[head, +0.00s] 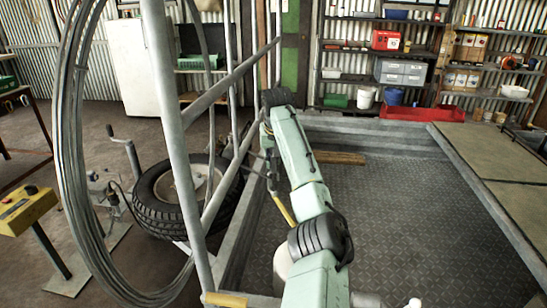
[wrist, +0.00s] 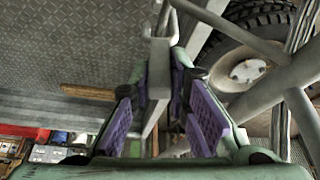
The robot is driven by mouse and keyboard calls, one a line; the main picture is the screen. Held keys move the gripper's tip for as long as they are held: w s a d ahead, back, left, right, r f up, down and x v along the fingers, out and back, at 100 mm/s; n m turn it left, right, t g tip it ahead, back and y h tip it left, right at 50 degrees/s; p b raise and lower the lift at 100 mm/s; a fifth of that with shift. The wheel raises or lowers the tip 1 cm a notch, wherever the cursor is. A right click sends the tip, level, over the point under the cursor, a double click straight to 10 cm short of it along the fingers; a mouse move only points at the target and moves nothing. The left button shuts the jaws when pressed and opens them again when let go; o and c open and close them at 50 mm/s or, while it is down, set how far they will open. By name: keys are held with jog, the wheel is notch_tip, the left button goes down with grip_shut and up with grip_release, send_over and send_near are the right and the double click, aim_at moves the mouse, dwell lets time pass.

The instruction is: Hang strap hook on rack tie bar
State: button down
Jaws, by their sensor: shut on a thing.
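My gripper (wrist: 161,92) has purple-padded fingers on either side of a grey metal strap hook (wrist: 159,62), shut on it. The hook's forked end stands up beyond the fingertips in the wrist view. In the head view the arm reaches forward over the trailer's left side, and my gripper (head: 268,160) is small and partly hidden by the arm. A yellow strip (head: 284,209) slants below it. The grey tubular rack (head: 175,130) stands left of my gripper. Its slanting bars (wrist: 262,82) show right of the hook in the wrist view, apart from it. I cannot tell which is the tie bar.
A coil of grey cable (head: 68,150) hangs on the rack. Stocked shelves line the back wall.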

jog(key=shift+f, duration=0.55)
jog(key=c, duration=1.4)
grip_release()
jog(key=shift+c, duration=0.2)
jog(key=o, duration=0.5)
jog(key=shift+r+p, duration=0.45)
jog(key=shift+r, duration=4.05)
